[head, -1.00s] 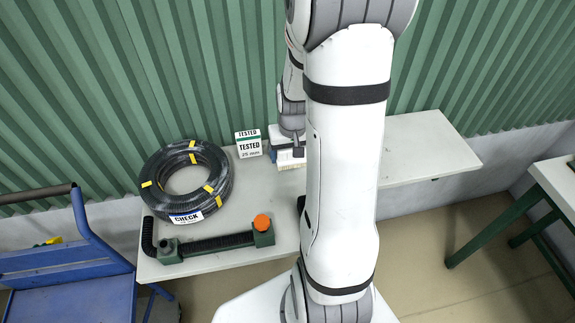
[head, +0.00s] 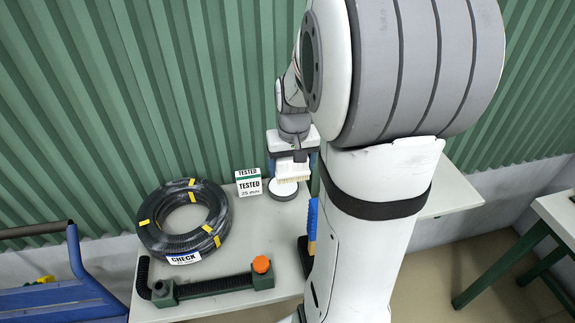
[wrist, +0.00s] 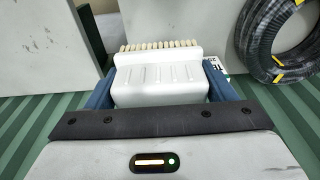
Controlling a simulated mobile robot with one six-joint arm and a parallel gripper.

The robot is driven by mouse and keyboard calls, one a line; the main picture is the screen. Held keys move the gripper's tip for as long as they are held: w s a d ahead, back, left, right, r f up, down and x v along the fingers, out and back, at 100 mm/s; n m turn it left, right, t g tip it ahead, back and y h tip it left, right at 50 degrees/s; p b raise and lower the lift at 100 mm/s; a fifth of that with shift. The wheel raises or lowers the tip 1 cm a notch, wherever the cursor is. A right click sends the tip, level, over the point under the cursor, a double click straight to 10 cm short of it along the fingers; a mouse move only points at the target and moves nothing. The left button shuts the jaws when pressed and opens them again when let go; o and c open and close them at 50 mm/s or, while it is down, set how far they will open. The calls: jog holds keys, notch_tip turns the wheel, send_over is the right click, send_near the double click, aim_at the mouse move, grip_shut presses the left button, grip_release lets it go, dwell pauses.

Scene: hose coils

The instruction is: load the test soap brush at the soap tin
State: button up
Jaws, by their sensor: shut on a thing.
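My gripper (head: 292,158) is shut on the soap brush, with blue fingers on both sides of its white body in the wrist view (wrist: 158,82). The brush's pale bristles (head: 293,173) point down in the head view. The round soap tin (head: 284,193), with a whitish top, sits on the table just below the bristles. From this angle I cannot tell whether bristles and tin touch. The tin does not clearly show in the wrist view.
On the grey table (head: 240,225) stand a "TESTED 25 mm" sign (head: 250,187), a black hose coil (head: 150,225) with a "CHECK" tag, and a green fixture (head: 215,284) with an orange knob. A blue and yellow item (head: 312,225) stands beside my arm. A green corrugated wall is behind.

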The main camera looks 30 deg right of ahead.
jog(key=shift+c, duration=0.9)
jog(key=shift+w+d+f+b, duration=0.55)
jog(key=shift+w+f+b, duration=0.7)
jog(key=shift+w+f, duration=0.9)
jog(key=shift+w+d+f+b, duration=0.5)
jog(key=shift+w+f+b, duration=0.85)
jog(key=shift+f, duration=1.45)
jog(key=shift+w+d+f+b, duration=0.55)
jog(key=shift+w+f+b, duration=0.55)
jog(key=shift+w+f, duration=1.15)
jog(key=shift+s+f+b, duration=0.3)
jog(key=shift+f+b, duration=0.2)
jog(key=shift+f, duration=0.25)
notch_tip(320, 180, up, 7)
jog(key=p, duration=0.4)
